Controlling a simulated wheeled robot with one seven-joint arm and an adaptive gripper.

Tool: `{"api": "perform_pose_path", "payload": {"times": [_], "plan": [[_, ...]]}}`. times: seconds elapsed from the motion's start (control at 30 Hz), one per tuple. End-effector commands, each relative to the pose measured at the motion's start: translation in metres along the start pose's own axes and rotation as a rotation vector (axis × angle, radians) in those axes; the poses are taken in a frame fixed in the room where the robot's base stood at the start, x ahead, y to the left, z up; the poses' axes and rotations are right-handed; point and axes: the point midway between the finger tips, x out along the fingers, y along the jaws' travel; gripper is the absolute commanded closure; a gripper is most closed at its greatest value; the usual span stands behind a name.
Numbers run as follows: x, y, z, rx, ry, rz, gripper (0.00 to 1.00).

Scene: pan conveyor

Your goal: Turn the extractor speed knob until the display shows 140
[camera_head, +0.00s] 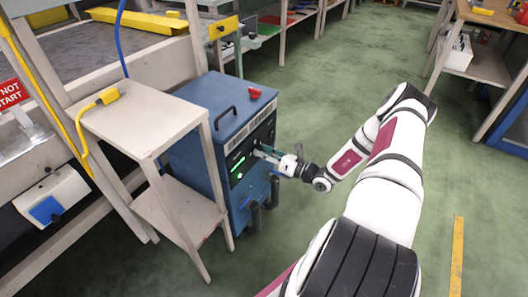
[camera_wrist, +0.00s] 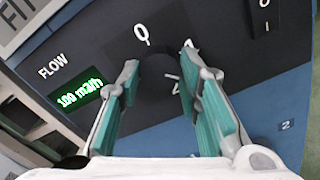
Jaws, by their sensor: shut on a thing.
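The extractor (camera_head: 212,105) is a blue cabinet with a dark front panel, standing left of my arm in the head view. My gripper (camera_head: 264,153) reaches its front panel from the right. In the wrist view my gripper (camera_wrist: 160,66) has its two teal fingers on either side of the dark speed knob (camera_wrist: 156,72), under a "Q" mark, and is shut on it. The knob is hard to make out against the dark panel. The green display (camera_wrist: 79,100), under the word FLOW, appears to read 100 m3/h. The knob is hidden in the head view.
A rocker switch (camera_wrist: 263,14) sits at the panel's upper right. A pale side table (camera_head: 140,115) stands left of the extractor. Dark hoses or handles (camera_head: 256,213) stick out low on its front. Green floor to the right is largely clear.

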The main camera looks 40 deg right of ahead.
Motion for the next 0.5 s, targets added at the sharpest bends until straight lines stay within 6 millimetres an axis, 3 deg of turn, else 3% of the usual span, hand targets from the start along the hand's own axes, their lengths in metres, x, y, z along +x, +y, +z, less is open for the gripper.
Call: {"api": "perform_pose_path", "payload": {"times": [0.5], "plan": [[0.0001, 0.0012, 0.0004, 0.487, 0.000, 0.000, 0.96]]}}
